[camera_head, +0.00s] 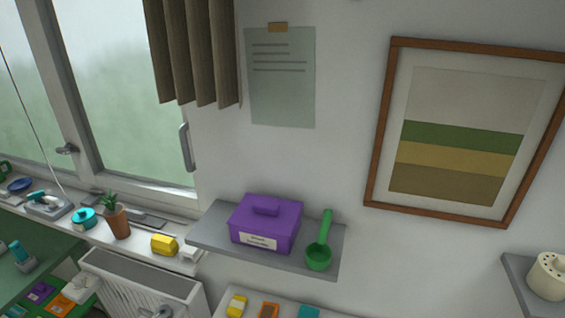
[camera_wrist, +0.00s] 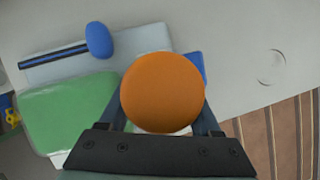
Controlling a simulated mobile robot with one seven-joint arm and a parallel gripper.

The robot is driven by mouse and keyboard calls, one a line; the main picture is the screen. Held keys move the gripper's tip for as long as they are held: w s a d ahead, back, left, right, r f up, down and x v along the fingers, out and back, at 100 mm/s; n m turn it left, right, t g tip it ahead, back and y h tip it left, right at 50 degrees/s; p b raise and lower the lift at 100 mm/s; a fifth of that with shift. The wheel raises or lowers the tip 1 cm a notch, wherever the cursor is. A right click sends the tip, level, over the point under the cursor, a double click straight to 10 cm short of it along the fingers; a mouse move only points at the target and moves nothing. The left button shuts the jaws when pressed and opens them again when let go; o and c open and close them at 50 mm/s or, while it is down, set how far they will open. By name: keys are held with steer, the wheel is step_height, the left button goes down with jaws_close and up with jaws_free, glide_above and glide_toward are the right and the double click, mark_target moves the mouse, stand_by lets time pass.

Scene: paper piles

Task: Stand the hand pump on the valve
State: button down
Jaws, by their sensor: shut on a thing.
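In the wrist view my gripper (camera_wrist: 160,118) is shut on an orange round-topped thing (camera_wrist: 162,90), seen from above between the two fingers. Its lower part is hidden, so I cannot tell from its shape whether it is the hand pump. I cannot make out a valve for certain in either view. My gripper does not show in the head view.
The wrist view shows a green block (camera_wrist: 70,112), a grey plate (camera_wrist: 65,72) with a blue knob (camera_wrist: 98,40), and striped brown cloth (camera_wrist: 290,130). In the head view a shelf (camera_head: 212,238) bears a purple box (camera_head: 265,222) and a green ladle (camera_head: 319,250). A radiator (camera_head: 125,285) stands below the sill.

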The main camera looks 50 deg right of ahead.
steer(key=shift+f, duration=0.1)
jaws_free()
steer(key=v, duration=1.3)
